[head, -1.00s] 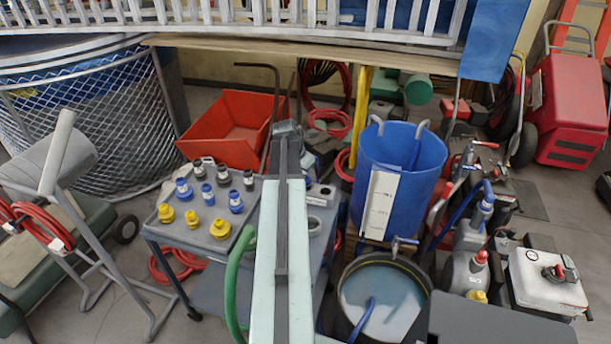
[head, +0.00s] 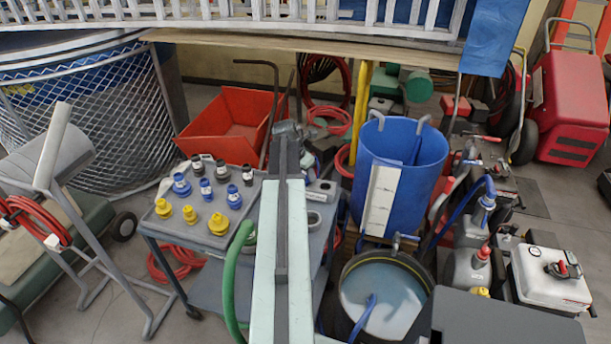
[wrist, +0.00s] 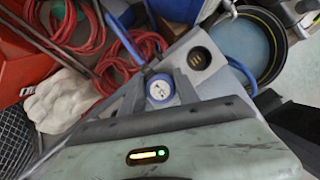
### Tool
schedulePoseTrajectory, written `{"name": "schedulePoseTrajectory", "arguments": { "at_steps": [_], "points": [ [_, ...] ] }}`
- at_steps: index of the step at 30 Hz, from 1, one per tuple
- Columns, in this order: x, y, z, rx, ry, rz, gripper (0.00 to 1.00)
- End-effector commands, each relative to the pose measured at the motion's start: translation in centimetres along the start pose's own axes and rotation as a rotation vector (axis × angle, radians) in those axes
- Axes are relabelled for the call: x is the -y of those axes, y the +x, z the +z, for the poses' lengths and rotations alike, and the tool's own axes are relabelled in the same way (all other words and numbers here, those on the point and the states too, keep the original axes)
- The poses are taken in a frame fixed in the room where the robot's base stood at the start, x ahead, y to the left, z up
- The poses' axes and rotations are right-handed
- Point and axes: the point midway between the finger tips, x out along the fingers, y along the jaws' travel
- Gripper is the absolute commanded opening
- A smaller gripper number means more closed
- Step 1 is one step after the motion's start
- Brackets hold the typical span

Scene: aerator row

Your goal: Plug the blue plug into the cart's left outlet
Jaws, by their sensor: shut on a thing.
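My gripper (wrist: 158,92) is shut on the blue plug (wrist: 160,88), whose pale round face shows between the two dark fingers in the wrist view. A round outlet (wrist: 198,58) with a dark inside sits in a grey panel just up and right of the plug, apart from it in the picture. I cannot tell whether this is the left outlet. In the head view my arm runs up the middle and hides part of the cart (head: 205,262). The held plug cannot be made out there.
A grey tray (head: 165,232) on the cart holds several yellow, blue and black plugs. A green hose (head: 232,280) hangs beside my arm. A blue tub (head: 430,170) and a round water basin (head: 370,290) stand to the right, a red bin (head: 225,130) behind.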

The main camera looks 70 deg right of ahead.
Motion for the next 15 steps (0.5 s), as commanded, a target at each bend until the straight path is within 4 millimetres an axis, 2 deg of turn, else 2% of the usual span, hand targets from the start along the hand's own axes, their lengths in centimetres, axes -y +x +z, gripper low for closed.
{"name": "schedulePoseTrajectory", "arguments": {
  "at_steps": [8, 9, 12, 15],
  "points": [
    [-0.02, 0.75, -0.34, 0.000, -0.001, 0.000, 0.00],
    [-0.03, 0.73, -0.33, 0.000, -0.001, 0.000, 0.41],
    [-0.03, 0.64, -0.30, 0.000, -0.001, 0.000, 0.63],
    [-0.04, 0.63, -0.31, 0.000, -0.001, 0.000, 0.63]
  ]
}}
